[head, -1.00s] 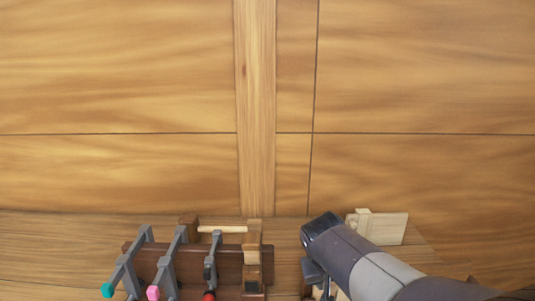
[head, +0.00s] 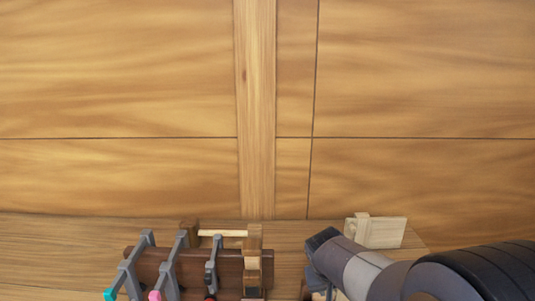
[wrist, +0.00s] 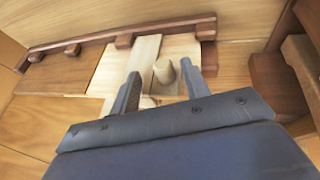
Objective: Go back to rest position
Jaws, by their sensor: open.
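My gripper (wrist: 160,90) shows in the wrist view with its two grey fingers apart. A short round wooden peg (wrist: 164,70) stands up between the fingers as seen from the wrist camera. I cannot tell how far the fingertips are from it; neither finger is seen closed on it. Pale wooden boards (wrist: 128,60) lie beyond the fingertips. In the head view my arm reaches in from the lower right, and the fingers are hidden below the picture's edge.
A dark wooden rack (head: 155,262) with grey clamps, tipped teal, pink and red, stands at lower left in the head view. A pale wooden block (head: 382,232) sits right of my arm's end. A planked wall (head: 120,80) rises behind. A dark rail (wrist: 120,35) borders the boards.

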